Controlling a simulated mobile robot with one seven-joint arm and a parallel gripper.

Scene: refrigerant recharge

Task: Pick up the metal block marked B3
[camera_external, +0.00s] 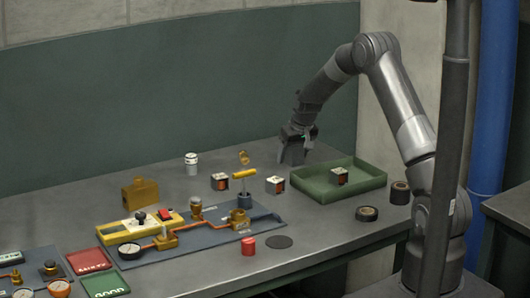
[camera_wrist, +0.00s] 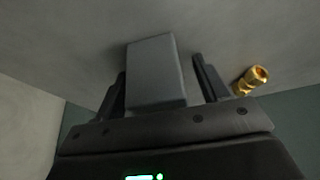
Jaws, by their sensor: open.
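Small dark metal blocks with pale, marked faces show in the external view: one at left (camera_external: 220,181), one at right of it (camera_external: 275,184), and one in the green tray (camera_external: 341,175). Their markings are too small to read. My gripper (camera_external: 297,140) is at the back of the table, pointing down. A plain grey block (camera_wrist: 155,75) stands between its two open fingers in the wrist view, with a gap visible on the right side. No marking shows on its visible faces. In the external view the grey block (camera_external: 292,153) is below the gripper.
A brass fitting (camera_wrist: 250,80) lies right of the fingers in the wrist view. The green tray (camera_external: 368,182) is at right, with dark rolls (camera_external: 399,192) beside it.

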